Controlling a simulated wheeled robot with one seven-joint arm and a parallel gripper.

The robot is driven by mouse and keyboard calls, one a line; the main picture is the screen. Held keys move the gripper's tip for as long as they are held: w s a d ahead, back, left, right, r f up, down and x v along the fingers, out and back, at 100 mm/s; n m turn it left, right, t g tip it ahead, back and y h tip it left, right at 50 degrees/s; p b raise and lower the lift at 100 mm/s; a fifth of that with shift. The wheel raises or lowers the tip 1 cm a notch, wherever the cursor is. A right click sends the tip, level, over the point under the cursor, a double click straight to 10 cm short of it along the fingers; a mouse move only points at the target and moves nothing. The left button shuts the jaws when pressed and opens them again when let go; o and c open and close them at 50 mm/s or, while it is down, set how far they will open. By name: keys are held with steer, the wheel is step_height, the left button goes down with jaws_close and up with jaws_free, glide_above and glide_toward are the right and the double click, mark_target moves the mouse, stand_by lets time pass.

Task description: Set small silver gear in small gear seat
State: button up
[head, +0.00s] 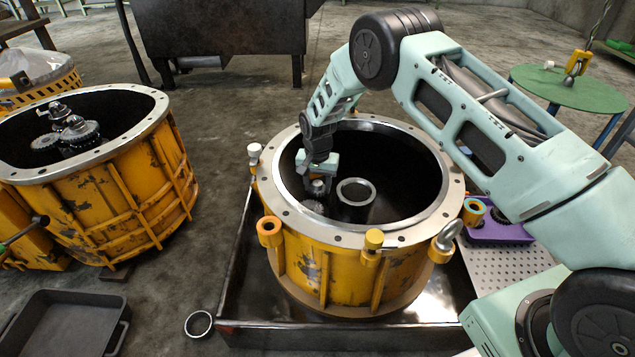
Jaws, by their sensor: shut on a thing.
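My gripper (318,183) reaches down inside the open yellow housing (345,262) in the middle of the view. It is shut on a small silver gear (318,187), which shows only as a small bright part between the fingers. Just below it, a dark grey round part (313,206) lies at the housing's left inner side; I cannot tell whether it is the small gear seat. A silver ring (356,192) is to the right of the gripper inside the housing. Whether the held gear touches anything beneath it cannot be seen.
The housing's metal rim (425,227) surrounds my gripper, with yellow lugs along its front. It stands in a dark tray (250,325). A second yellow housing (105,205) with gears is at left. A purple holder (495,232) is at right. A loose ring (199,324) lies on the floor.

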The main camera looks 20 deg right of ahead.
steer(key=shift+f, duration=0.5)
stand_by(0.4)
steer(key=o, duration=1.3)
step_height(320, 180, up, 18)
steer(key=p, duration=0.6)
steer(key=shift+f, duration=0.25)
